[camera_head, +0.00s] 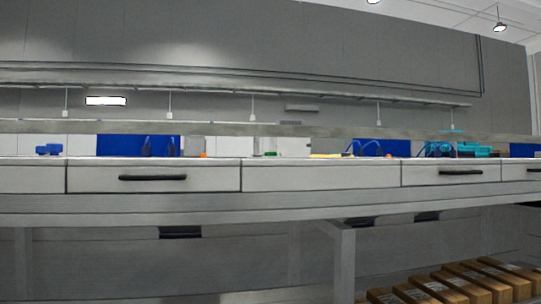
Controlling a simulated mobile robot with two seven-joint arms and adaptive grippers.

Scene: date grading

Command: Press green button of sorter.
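No sorter can be made out for sure. A small green item (270,153) shows on the far worktop, close to a pale box (293,146); it is too small to tell whether it is a button. A small grey box (194,145) stands to its left with an orange item (204,155) beside it. Neither of my grippers is in view.
A long grey bench (320,176) with drawers and dark handles (152,178) spans the view. Blue panels (120,145), a yellow item (326,156) and teal items (473,150) show along its top. Cardboard boxes (470,281) lie under it at the lower right.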

